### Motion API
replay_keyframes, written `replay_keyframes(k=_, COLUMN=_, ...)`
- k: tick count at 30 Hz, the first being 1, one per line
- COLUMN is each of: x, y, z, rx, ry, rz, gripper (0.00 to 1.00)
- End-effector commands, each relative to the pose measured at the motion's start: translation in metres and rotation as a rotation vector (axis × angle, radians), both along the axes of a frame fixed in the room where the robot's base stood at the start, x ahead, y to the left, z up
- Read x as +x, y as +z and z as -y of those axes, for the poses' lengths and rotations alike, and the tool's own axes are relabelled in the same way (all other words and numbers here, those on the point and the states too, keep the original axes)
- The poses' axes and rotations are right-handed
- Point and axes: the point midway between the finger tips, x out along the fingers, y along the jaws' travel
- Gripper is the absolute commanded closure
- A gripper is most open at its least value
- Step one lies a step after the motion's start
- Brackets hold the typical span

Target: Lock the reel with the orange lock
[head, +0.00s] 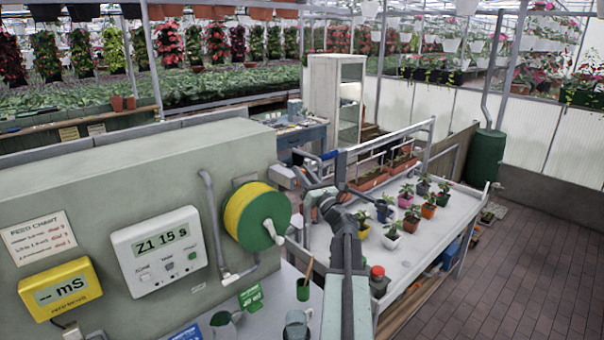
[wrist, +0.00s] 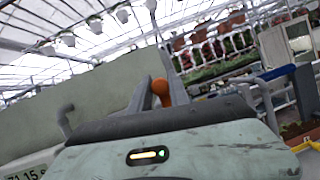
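The reel (head: 257,215) is mounted at the right end of the grey-green wall. It has a green face, a yellow rim and a pale handle. My gripper (head: 308,193) is raised just right of the reel, apart from its face. In the wrist view, an orange rounded piece (wrist: 174,91) shows at my grey fingers (wrist: 158,85), partly covered by them. It may be the orange lock; I cannot tell whether the fingers grip it. I cannot pick out an orange lock in the head view. The reel is not clearly visible in the wrist view.
A white timer (head: 160,250) and a yellow meter (head: 62,290) hang on the wall. A grey pipe (head: 213,220) runs beside the reel. A green pot (head: 303,289) stands on the bench below. A white table (head: 415,245) with potted plants is at right; brick floor (head: 525,270) lies beyond.

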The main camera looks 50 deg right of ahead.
Motion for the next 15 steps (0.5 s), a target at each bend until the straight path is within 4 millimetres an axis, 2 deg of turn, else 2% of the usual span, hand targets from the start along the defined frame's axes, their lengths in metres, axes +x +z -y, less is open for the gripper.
replay_keyframes(k=8, x=0.0016, y=-0.0003, z=-0.0029, rx=-0.027, ry=0.003, rz=-0.002, gripper=1.00)
replay_keyframes(k=15, x=0.0021, y=-0.0015, z=-0.0088, rx=-0.152, ry=0.001, rz=-0.013, gripper=1.00)
